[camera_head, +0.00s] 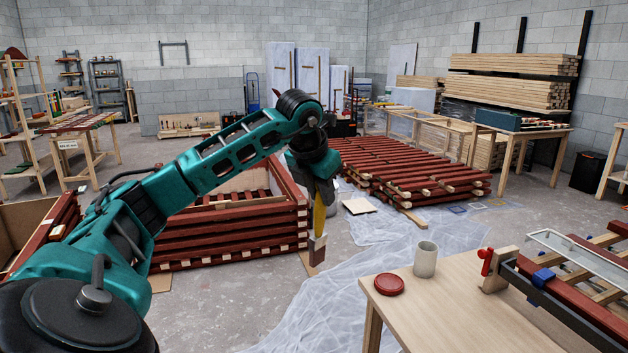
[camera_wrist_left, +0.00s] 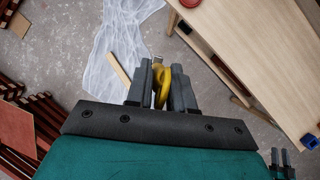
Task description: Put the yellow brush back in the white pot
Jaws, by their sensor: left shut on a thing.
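The yellow brush (camera_head: 319,215) hangs from my left gripper (camera_head: 319,192) with its bristle end down, over the floor left of the table. My left gripper (camera_wrist_left: 161,80) is shut on the yellow handle (camera_wrist_left: 162,90), which also shows between its fingers in the left wrist view. The white pot (camera_head: 426,259) stands upright on the light wooden table (camera_head: 455,300), right of the brush and apart from it. The inside of the pot is mostly hidden. What looks like my right gripper (camera_wrist_left: 281,160) shows small at the wrist view's lower right edge; its opening is unclear.
A round red lid (camera_head: 389,284) lies on the table near the pot. A clamped rack of red battens (camera_head: 570,270) is to the pot's right. A crate of red battens (camera_head: 230,235) stands behind my left arm. Plastic sheet (camera_head: 340,285) covers floor beside the table.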

